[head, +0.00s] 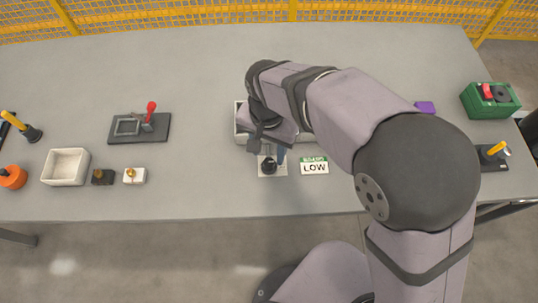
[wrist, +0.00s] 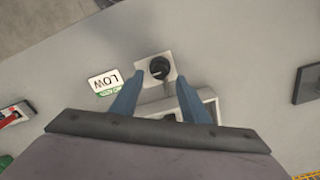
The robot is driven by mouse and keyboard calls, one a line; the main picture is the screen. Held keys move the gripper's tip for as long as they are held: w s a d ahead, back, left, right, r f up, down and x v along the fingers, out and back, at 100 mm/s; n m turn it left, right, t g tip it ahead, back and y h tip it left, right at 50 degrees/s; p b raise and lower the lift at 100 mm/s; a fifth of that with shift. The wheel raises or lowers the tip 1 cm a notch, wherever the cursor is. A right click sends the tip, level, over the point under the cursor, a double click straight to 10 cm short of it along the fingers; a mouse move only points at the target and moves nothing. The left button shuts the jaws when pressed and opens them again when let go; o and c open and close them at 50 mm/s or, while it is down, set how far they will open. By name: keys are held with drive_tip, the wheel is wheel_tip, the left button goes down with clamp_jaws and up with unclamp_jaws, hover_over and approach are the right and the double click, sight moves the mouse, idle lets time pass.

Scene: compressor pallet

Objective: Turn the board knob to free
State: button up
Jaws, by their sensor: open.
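The board knob (wrist: 159,68) is a round black knob with a pale pointer line, set on a small light square plate (wrist: 144,76). In the head view the knob (head: 268,166) sits near the front middle of the table. My gripper (wrist: 162,85) is open, with its blue fingers apart and pointing toward the knob. The knob shows between and just beyond the fingertips, and I see no contact. In the head view my gripper (head: 277,152) is partly hidden by my arm. A small sign reading LOW (head: 314,166) stands beside the plate.
A light grey tray (head: 241,108) lies behind the knob, partly hidden by my arm. To the left are a red-handled clamp (head: 150,115), an empty white bin (head: 66,167) and small blocks. A green button box (head: 490,99) and a purple block (head: 425,107) are at right.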

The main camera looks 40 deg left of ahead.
sight(269, 161)
drive_tip(key=shift+f, duration=1.9)
clamp_jaws()
